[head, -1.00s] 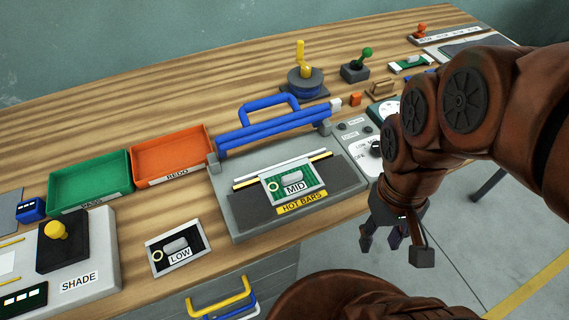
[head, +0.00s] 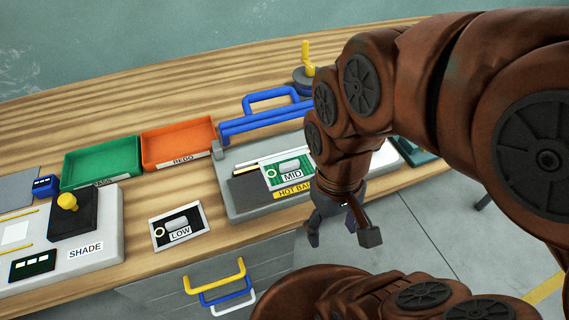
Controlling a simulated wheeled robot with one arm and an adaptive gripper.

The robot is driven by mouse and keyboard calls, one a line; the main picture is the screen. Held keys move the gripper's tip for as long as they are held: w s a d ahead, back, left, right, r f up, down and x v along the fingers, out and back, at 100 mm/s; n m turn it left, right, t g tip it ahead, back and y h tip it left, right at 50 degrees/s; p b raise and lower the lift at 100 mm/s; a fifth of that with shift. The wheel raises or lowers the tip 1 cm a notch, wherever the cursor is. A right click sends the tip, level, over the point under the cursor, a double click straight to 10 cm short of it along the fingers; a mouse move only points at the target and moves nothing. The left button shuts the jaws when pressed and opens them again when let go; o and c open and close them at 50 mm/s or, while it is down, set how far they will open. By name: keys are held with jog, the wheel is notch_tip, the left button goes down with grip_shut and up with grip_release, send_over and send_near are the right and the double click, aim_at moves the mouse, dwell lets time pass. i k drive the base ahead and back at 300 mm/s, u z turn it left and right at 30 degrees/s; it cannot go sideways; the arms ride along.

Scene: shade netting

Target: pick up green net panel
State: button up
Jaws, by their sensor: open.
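The green net panel (head: 274,174) has a pale frame, a light oblong piece and a "MID" label. It lies on the grey bed of the hot bars press (head: 240,198), whose blue-handled bar is raised behind it. My arm hides the right part of the press and comes close to the panel's right edge. My gripper (head: 322,240) is open, pointing down, to the right of and nearer than the panel, by the bench's front edge. It appears empty and apart from the panel.
A black net panel (head: 177,226) marked "LOW" lies left of the press. Green (head: 104,163) and orange (head: 178,144) trays stand behind it. A "SHADE" device (head: 98,232) with a yellow knob is at left. Drawer handles (head: 217,282) stick out below the bench front.

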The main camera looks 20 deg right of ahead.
aim_at(283, 171)
jog(key=u, duration=2.8)
jog(key=k, duration=1.1)
jog(key=z, duration=0.85)
